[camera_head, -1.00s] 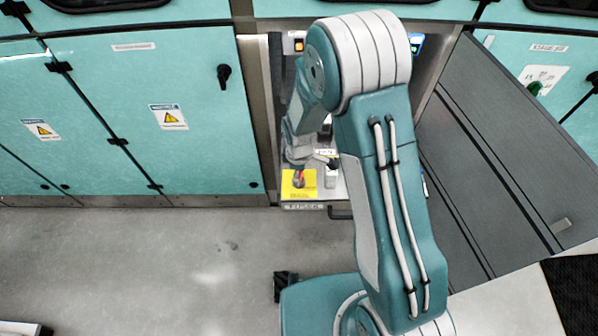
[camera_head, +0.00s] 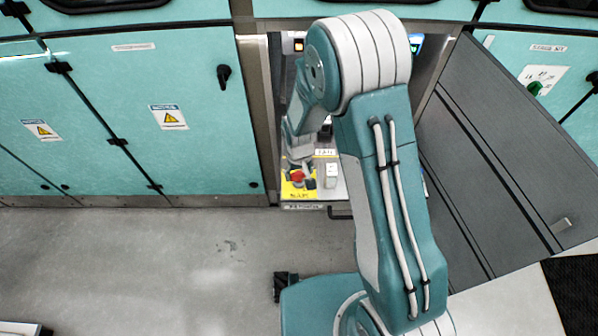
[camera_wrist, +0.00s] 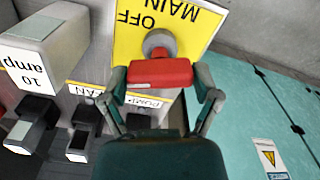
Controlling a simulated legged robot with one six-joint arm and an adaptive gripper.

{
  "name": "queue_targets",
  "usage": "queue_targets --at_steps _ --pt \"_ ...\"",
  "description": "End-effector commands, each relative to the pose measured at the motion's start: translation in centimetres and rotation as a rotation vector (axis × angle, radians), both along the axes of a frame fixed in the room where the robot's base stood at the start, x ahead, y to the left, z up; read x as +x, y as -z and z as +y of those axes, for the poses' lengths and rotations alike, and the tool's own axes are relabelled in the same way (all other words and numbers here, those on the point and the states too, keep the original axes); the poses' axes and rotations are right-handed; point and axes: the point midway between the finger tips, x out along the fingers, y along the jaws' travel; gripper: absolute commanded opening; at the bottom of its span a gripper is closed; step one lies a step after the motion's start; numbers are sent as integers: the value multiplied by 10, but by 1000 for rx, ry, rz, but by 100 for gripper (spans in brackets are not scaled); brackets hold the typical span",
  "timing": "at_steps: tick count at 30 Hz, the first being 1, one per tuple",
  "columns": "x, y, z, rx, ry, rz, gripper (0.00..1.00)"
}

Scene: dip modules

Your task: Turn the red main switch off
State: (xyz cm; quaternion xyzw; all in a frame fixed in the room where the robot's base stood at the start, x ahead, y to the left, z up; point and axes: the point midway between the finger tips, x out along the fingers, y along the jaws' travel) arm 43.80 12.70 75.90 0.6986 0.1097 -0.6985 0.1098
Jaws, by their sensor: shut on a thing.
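The red main switch (camera_wrist: 160,72) has a red bar handle on a grey round hub, mounted on a yellow plate (camera_wrist: 128,42) marked MAIN and OFF. The lettering appears upside down in the wrist view. My gripper (camera_wrist: 161,78) is shut on the red handle, with one finger at each end of it. The handle lies across the picture, between the fingers. In the head view the red switch (camera_head: 297,176) shows small at the bottom of the open cabinet, over the yellow plate (camera_head: 288,192). My arm hides much of the cabinet's inside there.
In the wrist view, a grey block labelled 10 amp (camera_wrist: 45,35) and dark switches (camera_wrist: 80,145) sit left of the yellow plate. In the head view, the open grey door (camera_head: 490,150) stands at the right. Closed teal cabinets (camera_head: 150,100) are at the left, and the floor in front is clear.

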Motion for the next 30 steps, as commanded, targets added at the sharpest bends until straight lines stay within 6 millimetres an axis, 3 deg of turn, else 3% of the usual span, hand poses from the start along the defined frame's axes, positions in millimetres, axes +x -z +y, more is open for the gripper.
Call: queue_targets --at_steps 15,30 --pt "-2 1 0 -1 314 5 32" --pt "-2 2 0 -2 363 6 32"
